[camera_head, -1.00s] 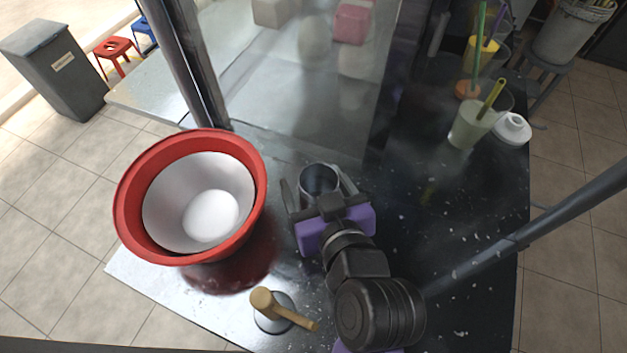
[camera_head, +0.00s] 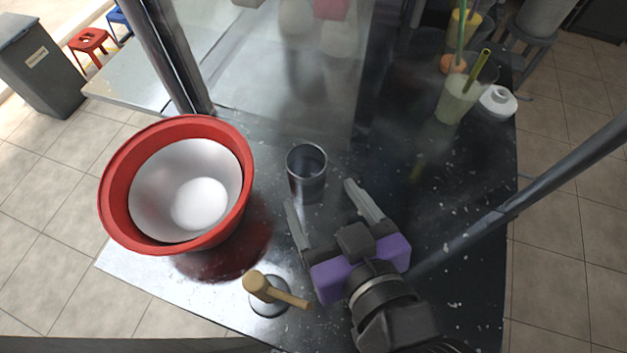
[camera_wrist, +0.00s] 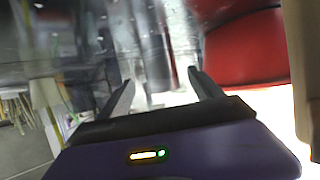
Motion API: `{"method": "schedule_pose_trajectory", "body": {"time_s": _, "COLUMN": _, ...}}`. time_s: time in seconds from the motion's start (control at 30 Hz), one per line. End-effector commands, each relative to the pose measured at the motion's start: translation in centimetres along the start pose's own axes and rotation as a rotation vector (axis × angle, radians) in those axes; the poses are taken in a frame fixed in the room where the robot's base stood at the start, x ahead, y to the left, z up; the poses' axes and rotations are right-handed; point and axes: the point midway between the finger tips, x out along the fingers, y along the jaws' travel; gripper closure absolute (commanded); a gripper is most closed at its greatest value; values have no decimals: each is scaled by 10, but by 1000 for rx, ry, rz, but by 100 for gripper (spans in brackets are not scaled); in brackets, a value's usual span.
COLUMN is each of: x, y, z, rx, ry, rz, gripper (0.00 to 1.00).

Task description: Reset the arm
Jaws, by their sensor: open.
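My gripper (camera_head: 326,217) is open and empty above the dark speckled counter (camera_head: 400,215) in the head view. Its two grey fingers are spread and point toward a metal cup (camera_head: 307,172). The cup stands upright on the counter just beyond the fingertips, apart from them. In the wrist view the open fingers (camera_wrist: 160,88) show with nothing clearly between them; the background there is blurred.
A red bowl with a white inner bowl (camera_head: 118,190) stands at the left; its red side (camera_wrist: 245,48) fills the wrist view's upper right. A wooden-handled tool (camera_head: 275,290) stands at the front. A drink glass (camera_head: 455,103) and white lid (camera_head: 497,102) stand back right.

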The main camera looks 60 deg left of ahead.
Motion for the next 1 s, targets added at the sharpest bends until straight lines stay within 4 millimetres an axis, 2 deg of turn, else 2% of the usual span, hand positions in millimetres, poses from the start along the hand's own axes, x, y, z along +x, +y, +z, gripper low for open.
{"method": "schedule_pose_trajectory", "body": {"time_s": 0.2, "x": -14, "y": 0, "z": 0, "rx": 0, "ry": -1, "rz": 0, "gripper": 25}}
{"method": "schedule_pose_trajectory", "body": {"time_s": 1.0, "x": -14, "y": 0, "z": 0, "rx": 0, "ry": 0, "rz": -1, "gripper": 25}}
